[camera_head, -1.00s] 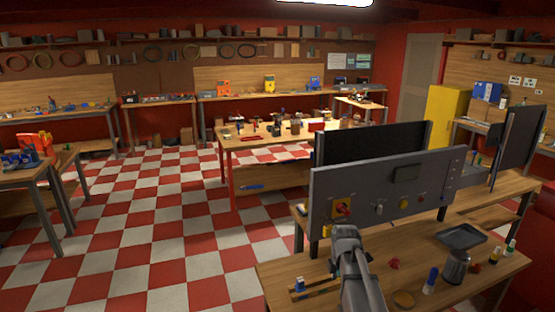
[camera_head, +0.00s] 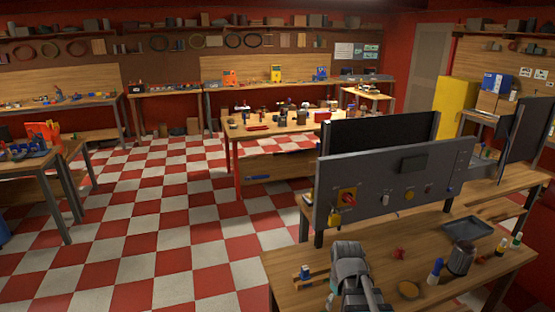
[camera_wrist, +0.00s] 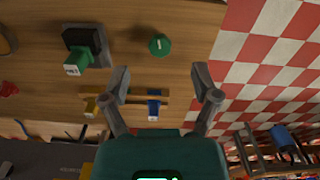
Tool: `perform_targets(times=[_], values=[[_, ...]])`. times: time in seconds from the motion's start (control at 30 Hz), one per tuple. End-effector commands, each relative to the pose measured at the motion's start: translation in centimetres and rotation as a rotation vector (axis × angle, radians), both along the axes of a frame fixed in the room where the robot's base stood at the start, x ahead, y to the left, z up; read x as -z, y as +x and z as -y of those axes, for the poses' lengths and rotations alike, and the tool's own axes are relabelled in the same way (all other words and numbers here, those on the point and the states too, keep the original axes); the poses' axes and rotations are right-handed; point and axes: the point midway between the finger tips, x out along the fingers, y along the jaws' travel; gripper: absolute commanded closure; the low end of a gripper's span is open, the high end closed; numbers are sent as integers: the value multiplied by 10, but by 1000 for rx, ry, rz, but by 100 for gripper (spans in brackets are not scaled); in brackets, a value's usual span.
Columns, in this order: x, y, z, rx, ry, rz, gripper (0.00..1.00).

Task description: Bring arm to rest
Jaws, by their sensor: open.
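My gripper (camera_wrist: 162,82) is open and empty in the wrist view, its two fingers apart above the wooden workbench. Between and below the fingertips lies a small wooden rack with a blue piece (camera_wrist: 153,106) and a yellow piece (camera_wrist: 90,106). In the head view my arm (camera_head: 350,272) reaches over the near bench (camera_head: 290,266), in front of the grey control panel (camera_head: 390,190). The fingertips cannot be made out there.
The panel carries a red-and-yellow switch (camera_head: 347,199). A dark tray (camera_head: 467,229), a dark canister (camera_head: 461,258) and small bottles stand on the bench's right. A green round piece (camera_wrist: 159,44) lies beyond the fingers. Checkered floor (camera_head: 150,235) is open at left.

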Motion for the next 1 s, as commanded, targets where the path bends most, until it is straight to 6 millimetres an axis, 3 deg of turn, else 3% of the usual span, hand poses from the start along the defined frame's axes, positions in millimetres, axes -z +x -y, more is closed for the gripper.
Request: perform_targets(times=[0.1,0.4,1.0], values=[[1,-17,-3,156,0,0,21],[2,-35,-8,409,0,0,21],[2,-36,-8,437,0,0,21]])
